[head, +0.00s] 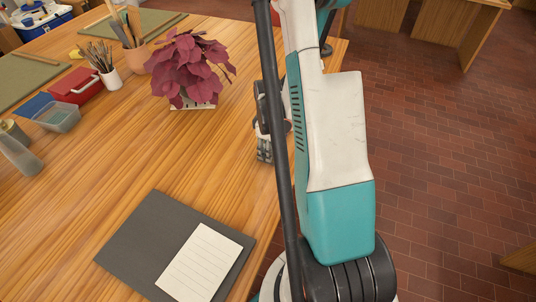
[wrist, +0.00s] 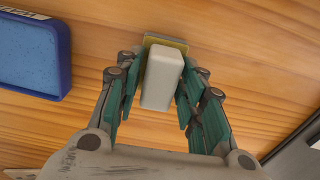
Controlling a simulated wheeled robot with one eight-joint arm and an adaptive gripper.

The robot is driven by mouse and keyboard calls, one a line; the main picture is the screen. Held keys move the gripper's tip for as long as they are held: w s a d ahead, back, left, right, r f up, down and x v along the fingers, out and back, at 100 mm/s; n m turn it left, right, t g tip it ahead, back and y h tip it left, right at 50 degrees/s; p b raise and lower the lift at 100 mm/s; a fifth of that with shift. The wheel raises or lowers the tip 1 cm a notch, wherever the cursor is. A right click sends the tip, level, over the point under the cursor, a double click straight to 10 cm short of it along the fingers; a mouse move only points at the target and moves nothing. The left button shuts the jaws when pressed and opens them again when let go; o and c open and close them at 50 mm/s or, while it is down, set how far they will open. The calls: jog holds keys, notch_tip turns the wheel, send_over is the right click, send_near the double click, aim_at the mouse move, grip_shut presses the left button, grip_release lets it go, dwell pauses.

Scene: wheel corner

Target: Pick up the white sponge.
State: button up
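The white sponge (wrist: 161,79) is a pale block in the upper middle of the wrist view, with a flat yellowish piece (wrist: 166,43) showing at its far end. My gripper (wrist: 159,88) has its teal-padded fingers on either side of the sponge, with narrow gaps seeming to show between pads and sponge. In the head view my gripper (head: 265,148) is near the right edge of the wooden table, partly hidden behind my arm. The sponge is not visible there.
A blue case with a light blue inside (wrist: 36,47) lies left of the gripper in the wrist view. On the table (head: 110,145) are a red-leaved plant (head: 190,70), a dark folder (head: 150,235) with lined paper (head: 200,265), and a red box (head: 77,86). Mid-table wood is clear.

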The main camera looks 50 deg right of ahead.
grip_shut()
notch_tip(320, 180, up, 20)
jog(key=p, duration=0.6)
jog(key=shift+p, duration=0.3)
jog(key=shift+c, duration=2)
grip_release()
